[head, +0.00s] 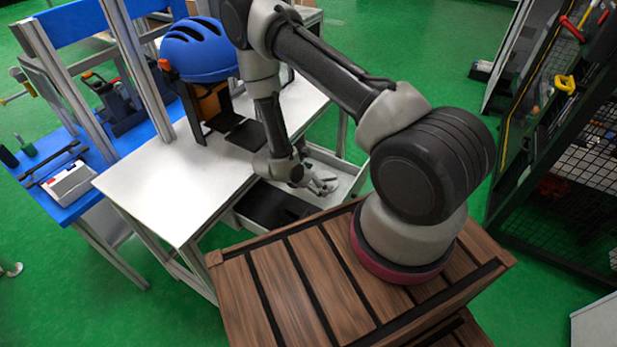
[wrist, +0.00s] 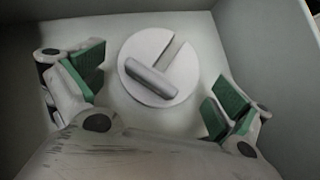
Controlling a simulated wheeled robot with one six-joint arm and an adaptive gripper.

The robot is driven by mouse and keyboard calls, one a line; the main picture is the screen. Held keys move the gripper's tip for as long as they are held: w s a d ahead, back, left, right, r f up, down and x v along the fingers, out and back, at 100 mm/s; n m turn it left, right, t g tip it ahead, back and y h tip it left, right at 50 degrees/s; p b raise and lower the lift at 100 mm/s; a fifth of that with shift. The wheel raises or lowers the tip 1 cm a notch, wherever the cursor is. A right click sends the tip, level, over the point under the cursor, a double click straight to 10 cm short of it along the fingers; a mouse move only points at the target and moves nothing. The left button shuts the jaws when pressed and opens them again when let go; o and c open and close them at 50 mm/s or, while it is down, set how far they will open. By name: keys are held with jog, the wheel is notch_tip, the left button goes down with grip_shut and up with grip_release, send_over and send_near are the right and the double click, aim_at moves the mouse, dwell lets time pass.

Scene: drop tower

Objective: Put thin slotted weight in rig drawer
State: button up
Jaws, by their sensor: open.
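The slotted weight (wrist: 166,62) is a pale round disc with a slot and a raised bar across it. In the wrist view it lies on the floor of the light grey drawer (wrist: 260,55), near its walls. My gripper (wrist: 155,95) is open, with its green pads apart on the left and right of the weight and not visibly touching it. In the head view my gripper (head: 322,186) reaches down into the open rig drawer (head: 347,185) under the white table. The weight is too small there to tell from the gripper.
The white table (head: 165,185) stands left of the drawer. On it are a blue helmet (head: 199,48) and black plates (head: 245,133). A black insert (head: 272,205) fills the drawer's near left part. A mesh rack (head: 560,120) stands at the right.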

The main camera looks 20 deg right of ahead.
jog(key=v, duration=1)
jog(key=shift+a+r, duration=0.2)
jog(key=shift+r, duration=0.05)
jog(key=s+d+r+m+t+y, duration=0.1)
jog(key=s+d+r+m+y, duration=0.2)
jog(key=r, duration=1.2)
jog(key=s+d+r+m+t+y, duration=0.1)
jog(key=s+d+r+m+y, duration=0.2)
jog(key=s+r+m, duration=0.7)
jog(key=s+d+r+m+t+y, duration=0.1)
jog(key=s+r+m, duration=0.5)
jog(key=r, duration=1.5)
jog(key=s+d+y, duration=0.1)
jog(key=d, duration=0.1)
jog(key=shift+s+d+r+m+y, duration=0.25)
jog(key=shift+r+m+y, duration=0.05)
jog(key=shift+m+y, duration=0.1)
